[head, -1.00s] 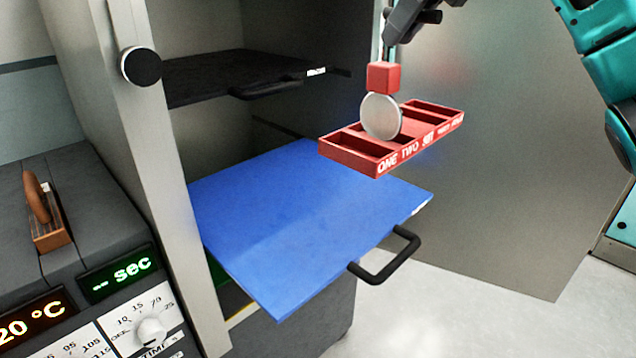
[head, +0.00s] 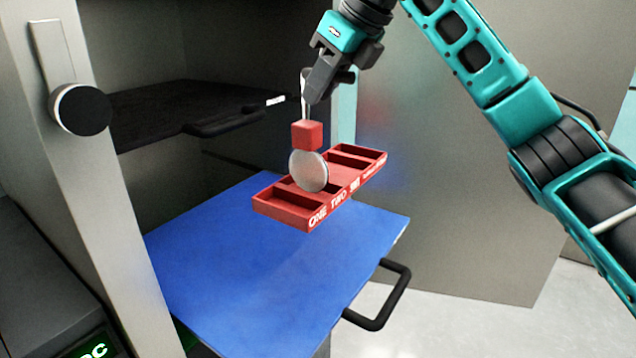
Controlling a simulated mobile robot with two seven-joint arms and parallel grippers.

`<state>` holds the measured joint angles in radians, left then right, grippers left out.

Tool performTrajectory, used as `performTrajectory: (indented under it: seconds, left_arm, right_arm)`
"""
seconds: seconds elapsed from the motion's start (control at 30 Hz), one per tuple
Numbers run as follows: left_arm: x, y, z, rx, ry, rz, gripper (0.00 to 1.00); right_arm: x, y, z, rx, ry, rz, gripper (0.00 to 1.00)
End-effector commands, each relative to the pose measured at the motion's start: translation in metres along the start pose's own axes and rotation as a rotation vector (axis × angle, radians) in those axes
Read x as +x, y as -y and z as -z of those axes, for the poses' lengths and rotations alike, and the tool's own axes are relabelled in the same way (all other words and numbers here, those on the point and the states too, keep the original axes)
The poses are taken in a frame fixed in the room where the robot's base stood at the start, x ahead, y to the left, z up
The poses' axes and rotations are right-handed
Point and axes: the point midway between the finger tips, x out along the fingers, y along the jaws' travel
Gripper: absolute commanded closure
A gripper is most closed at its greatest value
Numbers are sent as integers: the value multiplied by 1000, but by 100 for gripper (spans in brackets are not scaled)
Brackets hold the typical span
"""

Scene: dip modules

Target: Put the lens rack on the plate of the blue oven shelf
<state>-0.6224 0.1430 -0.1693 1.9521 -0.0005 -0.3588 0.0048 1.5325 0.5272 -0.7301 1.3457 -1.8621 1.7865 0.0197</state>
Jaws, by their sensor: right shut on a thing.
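The lens rack (head: 318,190) is a red tray with several compartments and white lettering on its front side. A round silver lens (head: 309,171) stands upright in it. A red block (head: 307,135) sits above the lens, at the tip of my right gripper (head: 306,108). My right gripper is shut on the rack by this upper part and holds it above the plate. The plate of the blue oven shelf (head: 230,275) is flat, pulled out and bare where it shows. The rack hides a back part of it. My left gripper is not in view.
A black shelf (head: 165,110) is higher in the oven, to the left of the gripper. The blue shelf has a black handle (head: 385,305) at its front. The grey oven door (head: 470,200) stands open on the right. A dark device (head: 40,280) is at lower left.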

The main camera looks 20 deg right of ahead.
Motion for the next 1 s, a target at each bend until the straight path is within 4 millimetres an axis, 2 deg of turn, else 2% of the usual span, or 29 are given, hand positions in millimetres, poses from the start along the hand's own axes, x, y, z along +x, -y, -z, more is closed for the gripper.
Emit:
performTrajectory:
  seconds: [0.03, 0.1, 0.33, 0.57, 0.8, 1.0]
  left_arm:
    - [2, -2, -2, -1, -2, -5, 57]
    - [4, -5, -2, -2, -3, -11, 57]
    - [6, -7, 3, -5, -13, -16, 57]
    - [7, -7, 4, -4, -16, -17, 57]
    - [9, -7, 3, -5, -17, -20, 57]
    - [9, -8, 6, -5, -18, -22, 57]
  right_arm:
    - [14, 0, 10, 0, 1, -2, 100]
    - [30, 0, 20, 0, 0, -1, 100]
    - [72, 0, 46, 1, 2, -1, 100]
    - [88, 0, 56, 0, 4, 0, 100]
    - [117, 0, 75, 1, 4, 0, 100]
    - [120, 0, 77, 0, 6, 1, 100]
